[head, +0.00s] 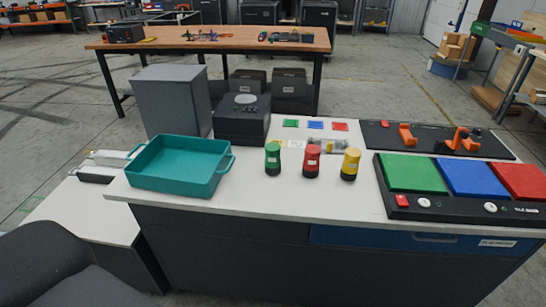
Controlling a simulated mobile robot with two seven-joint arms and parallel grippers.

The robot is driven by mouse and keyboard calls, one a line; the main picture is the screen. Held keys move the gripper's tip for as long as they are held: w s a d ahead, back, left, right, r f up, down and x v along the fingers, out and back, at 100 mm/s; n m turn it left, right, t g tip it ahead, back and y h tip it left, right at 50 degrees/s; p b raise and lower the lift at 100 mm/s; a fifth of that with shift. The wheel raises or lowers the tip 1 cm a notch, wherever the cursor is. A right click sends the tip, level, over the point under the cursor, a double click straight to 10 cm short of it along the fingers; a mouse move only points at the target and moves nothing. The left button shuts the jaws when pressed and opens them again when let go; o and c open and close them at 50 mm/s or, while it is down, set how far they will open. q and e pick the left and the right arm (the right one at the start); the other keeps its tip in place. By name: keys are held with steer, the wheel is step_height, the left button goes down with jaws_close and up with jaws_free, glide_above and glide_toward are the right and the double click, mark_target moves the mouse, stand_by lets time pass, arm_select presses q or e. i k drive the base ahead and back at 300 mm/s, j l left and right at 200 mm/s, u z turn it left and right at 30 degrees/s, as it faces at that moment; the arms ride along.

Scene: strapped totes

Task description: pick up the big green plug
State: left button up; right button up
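A green plug (273,158) with a black lower part stands upright on the white worktop (255,197). It is left of a similar red plug (311,160) and a yellow plug (350,163), with gaps between them. Nothing covers the green plug. Neither of my grippers shows in the head view.
A teal tray (180,189) stands left of the green plug, apart from it. A grey box (173,100) and black device (241,119) stand behind. Black panels with coloured pads (414,172) and orange parts (466,139) fill the right side. The worktop before the plugs is clear.

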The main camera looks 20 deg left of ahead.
mark_target(272, 164)
steer(key=i+l+u, duration=0.1)
steer(key=u, duration=0.35)
steer(key=i+l+u, duration=0.1)
steer(key=l+u, duration=0.2)
steer(key=u, duration=0.15)
steer(key=i+l+u, duration=0.15)
steer(key=l, duration=0.3)
steer(key=l+u, duration=0.15)
steer(key=l, duration=0.3)
steer(key=i+l, duration=0.1)
steer(key=l, duration=0.7)
steer(key=i+u, duration=0.05)
